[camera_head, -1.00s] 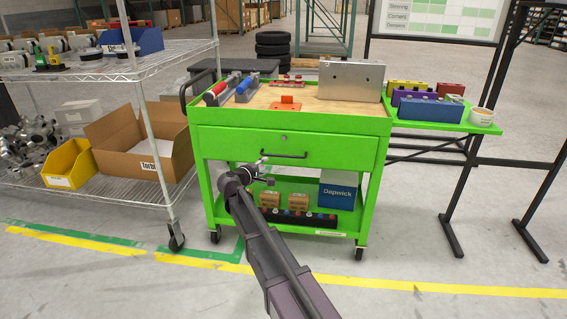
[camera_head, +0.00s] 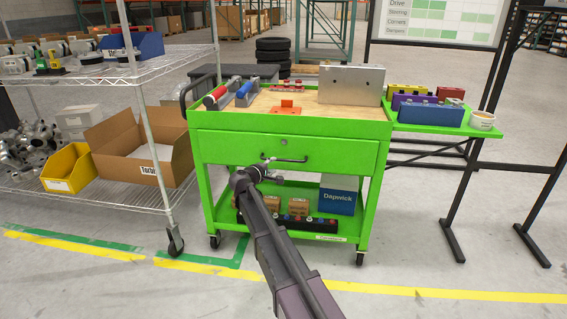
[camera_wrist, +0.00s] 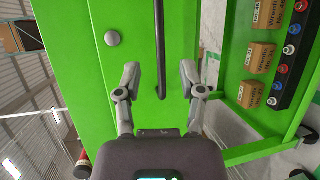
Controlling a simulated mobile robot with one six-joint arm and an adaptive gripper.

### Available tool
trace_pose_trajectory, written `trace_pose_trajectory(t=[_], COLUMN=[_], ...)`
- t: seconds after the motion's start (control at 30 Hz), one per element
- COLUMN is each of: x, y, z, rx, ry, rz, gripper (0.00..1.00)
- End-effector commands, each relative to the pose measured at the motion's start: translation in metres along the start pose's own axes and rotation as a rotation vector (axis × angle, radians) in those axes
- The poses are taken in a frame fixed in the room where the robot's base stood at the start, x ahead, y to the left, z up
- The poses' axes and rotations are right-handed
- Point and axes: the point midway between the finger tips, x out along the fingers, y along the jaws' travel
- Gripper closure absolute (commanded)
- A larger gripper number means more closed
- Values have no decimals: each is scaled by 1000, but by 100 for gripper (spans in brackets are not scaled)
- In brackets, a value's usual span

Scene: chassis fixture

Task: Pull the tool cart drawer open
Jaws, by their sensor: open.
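The green tool cart (camera_head: 204,190) stands in front of me with its drawer (camera_head: 235,147) shut. The drawer's dark bar handle (camera_head: 291,160) is on the middle of its front, below a round lock (camera_head: 284,138). My gripper (camera_head: 268,166) is at the left end of the handle. In the wrist view, my gripper (camera_wrist: 160,73) is open, with one finger on each side of the black handle (camera_wrist: 160,45). Gaps show between fingers and bar. The lock (camera_wrist: 112,38) is left of it. How far the fingertips reach past the bar is unclear.
The cart top holds a metal box (camera_head: 351,84) and several tools. Its lower shelf holds a blue box (camera_head: 337,200) and cartons. A wire rack (camera_head: 125,75) stands close on the left; a side shelf (camera_head: 430,128) juts out right. Floor before the cart is clear.

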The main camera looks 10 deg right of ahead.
Motion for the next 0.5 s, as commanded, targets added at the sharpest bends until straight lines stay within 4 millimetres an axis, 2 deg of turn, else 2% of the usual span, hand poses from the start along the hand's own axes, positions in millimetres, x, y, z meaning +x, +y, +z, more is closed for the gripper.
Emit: trace_pose_trajectory(t=[0.03,0.3,0.5], x=[11,52,73], y=[-1,-1,0], z=[-1,-1,0], rx=[0,-1,-1], ry=[-2,-1,-1], rz=[0,0,0], gripper=[49,49,49])
